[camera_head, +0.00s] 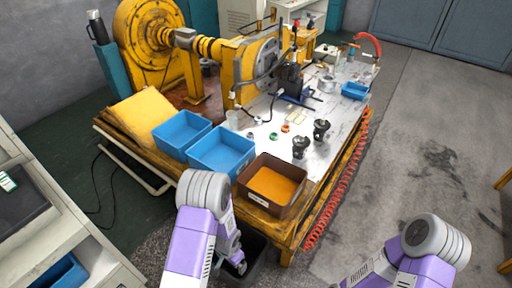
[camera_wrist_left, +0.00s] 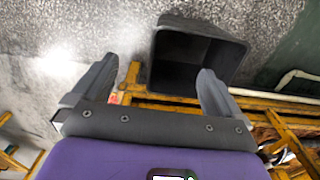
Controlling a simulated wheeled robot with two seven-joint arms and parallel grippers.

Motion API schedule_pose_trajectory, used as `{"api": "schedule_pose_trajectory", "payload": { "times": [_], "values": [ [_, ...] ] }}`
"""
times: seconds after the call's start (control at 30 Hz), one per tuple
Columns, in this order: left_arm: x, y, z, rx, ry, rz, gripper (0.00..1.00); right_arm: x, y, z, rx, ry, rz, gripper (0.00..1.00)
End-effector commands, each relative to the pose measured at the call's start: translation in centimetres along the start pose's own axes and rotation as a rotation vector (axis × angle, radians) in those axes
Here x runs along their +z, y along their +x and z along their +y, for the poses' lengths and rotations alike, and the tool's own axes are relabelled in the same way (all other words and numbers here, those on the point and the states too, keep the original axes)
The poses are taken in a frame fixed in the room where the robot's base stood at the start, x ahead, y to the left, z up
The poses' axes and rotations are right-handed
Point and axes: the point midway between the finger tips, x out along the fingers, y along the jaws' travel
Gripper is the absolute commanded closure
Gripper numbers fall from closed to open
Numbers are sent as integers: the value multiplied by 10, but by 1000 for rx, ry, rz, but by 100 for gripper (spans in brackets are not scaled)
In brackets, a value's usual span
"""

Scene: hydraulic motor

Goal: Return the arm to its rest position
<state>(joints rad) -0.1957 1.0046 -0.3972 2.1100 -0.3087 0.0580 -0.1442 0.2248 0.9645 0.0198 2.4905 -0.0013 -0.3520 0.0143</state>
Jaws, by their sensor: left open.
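My left arm (camera_head: 197,240) comes up from the bottom of the head view, at the front of the workbench. In the left wrist view my left gripper (camera_wrist_left: 160,82) is open, its two dark fingers spread wide with nothing between them. Beyond the fingers is a black bin (camera_wrist_left: 201,36) on the floor, with the bench's yellow frame beside it. In the head view this gripper is mostly hidden behind its own arm. My right arm (camera_head: 415,258) is at the lower right, off the bench; its gripper is not visible.
The bench holds two blue bins (camera_head: 222,168), a brown bin with an orange inside (camera_head: 253,197), two black fittings (camera_head: 321,134) and the yellow motor (camera_head: 148,40). A red coiled hose (camera_head: 345,180) hangs along its right edge. The floor at right is mostly clear.

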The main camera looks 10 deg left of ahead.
Motion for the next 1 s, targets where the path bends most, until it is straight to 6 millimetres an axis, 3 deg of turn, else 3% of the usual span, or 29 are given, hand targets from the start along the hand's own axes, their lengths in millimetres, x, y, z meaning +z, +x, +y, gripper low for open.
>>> {"api": "schedule_pose_trajectory", "payload": {
  "times": [0.17, 0.4, 0.5, 0.8, 1.0],
  "values": [
    [9, 3, 12, 39, -49, 4, 0, 0, -1, 0, 0, 0, 0, 6],
    [50, -2, 87, 268, -432, 55, 0, 0, -7, -3, 0, 0, 0, 6],
    [59, -12, 108, 326, -565, 69, 0, 0, -8, -3, 0, 0, 0, 6],
    [64, -20, 120, 360, -659, 79, 0, 0, -9, -3, 0, 0, 0, 6],
    [64, -20, 120, 359, -657, 78, 31, 0, -9, -3, 0, 0, 0, 36]
  ]
}}
